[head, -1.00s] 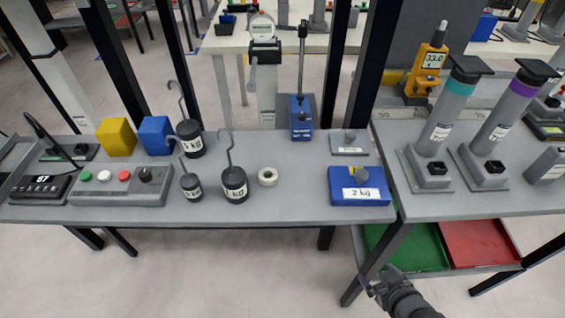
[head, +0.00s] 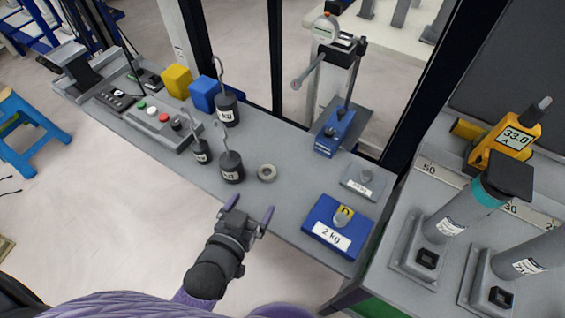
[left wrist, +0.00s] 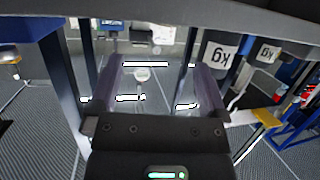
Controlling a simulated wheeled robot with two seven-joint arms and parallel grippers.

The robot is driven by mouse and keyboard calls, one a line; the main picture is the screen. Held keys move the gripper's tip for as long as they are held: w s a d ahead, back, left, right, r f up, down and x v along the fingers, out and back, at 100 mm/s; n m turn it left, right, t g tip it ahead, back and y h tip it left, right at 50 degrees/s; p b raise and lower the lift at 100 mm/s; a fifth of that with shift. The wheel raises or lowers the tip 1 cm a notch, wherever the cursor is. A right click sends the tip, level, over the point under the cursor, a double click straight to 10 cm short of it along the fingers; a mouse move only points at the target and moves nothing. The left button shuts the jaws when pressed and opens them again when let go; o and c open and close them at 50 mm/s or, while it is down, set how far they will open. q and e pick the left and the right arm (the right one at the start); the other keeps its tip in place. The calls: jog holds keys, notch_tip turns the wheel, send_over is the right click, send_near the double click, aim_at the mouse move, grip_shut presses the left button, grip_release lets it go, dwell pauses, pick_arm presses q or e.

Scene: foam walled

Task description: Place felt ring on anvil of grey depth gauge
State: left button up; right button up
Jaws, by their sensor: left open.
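The felt ring (head: 261,176) is a small off-white ring lying flat on the grey bench, to the right of the black hooked weights. A grey gauge with a round dial (head: 326,28) stands behind the bench; I take it for the depth gauge, and its anvil is not clear. My left gripper (head: 249,209) is open and empty at the bench's front edge, apart from the ring and nearer to me. Its two fingers (left wrist: 160,85) also show apart in the left wrist view, where I cannot make out the ring. My right gripper is not in view.
Hooked weights (head: 231,167) stand left of the ring. A blue 2 kg block (head: 338,227) lies to the right, and a blue-based stand (head: 335,133) is behind. Grey columns (head: 458,217) fill the right bench. The bench between ring and blue block is clear.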

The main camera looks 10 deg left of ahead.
aim_at(264, 178)
pick_arm(q)
jog(key=b+x, duration=0.1)
jog(key=x, duration=0.2)
jog(key=b+x, duration=0.1)
jog(key=x, duration=0.2)
jog(key=a+b+x, duration=0.1)
jog(key=x, duration=0.2)
jog(key=shift+b, duration=0.35)
jog(key=shift+w, duration=0.3)
jog(key=shift+r, duration=0.1)
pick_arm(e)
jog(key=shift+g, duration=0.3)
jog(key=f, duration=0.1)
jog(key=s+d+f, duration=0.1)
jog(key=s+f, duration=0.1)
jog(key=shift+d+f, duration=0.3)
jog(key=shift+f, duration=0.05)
pick_arm(q)
jog(key=shift+s, duration=0.1)
grip_shut()
